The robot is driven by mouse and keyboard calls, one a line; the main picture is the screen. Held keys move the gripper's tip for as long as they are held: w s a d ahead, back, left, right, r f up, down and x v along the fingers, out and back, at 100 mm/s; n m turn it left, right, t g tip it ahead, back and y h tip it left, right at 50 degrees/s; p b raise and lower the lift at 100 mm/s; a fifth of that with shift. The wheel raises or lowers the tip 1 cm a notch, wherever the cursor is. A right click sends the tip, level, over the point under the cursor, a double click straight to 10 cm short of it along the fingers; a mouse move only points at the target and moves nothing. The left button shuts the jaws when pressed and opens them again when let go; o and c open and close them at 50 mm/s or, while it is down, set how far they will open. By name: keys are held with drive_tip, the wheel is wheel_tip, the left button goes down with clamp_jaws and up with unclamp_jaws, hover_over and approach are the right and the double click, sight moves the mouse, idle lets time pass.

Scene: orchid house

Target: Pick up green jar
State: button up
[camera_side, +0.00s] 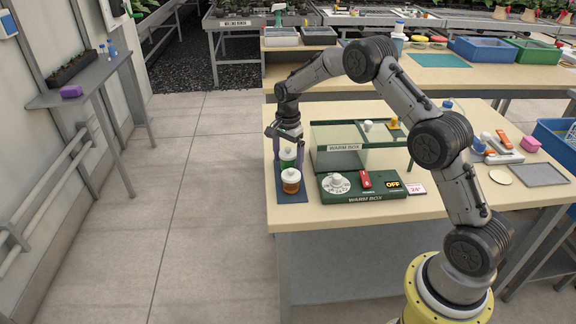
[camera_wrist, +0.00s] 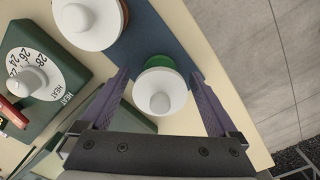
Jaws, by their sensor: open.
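The green jar (camera_side: 288,157) stands on a dark blue mat (camera_side: 294,196) at the left end of the table. It has a white lid with a knob. In the wrist view the green jar (camera_wrist: 160,92) is seen from above, between the two fingers. My gripper (camera_side: 286,144) is open above and around the jar, pointing down. In the wrist view my gripper (camera_wrist: 160,88) has one finger on each side of the lid, with gaps on both sides. Whether the fingertips reach down to the jar's body is hard to tell.
An orange-brown jar (camera_side: 290,181) with a white lid stands just in front, also shown in the wrist view (camera_wrist: 90,22). The green warm box (camera_side: 362,187) with dial and red switch is close on the right. The table's left edge is near; floor lies beyond.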

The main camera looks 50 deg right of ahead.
drive_tip(key=shift+f, duration=0.3)
drive_tip(key=shift+r, duration=0.1)
drive_tip(key=c, duration=1.5)
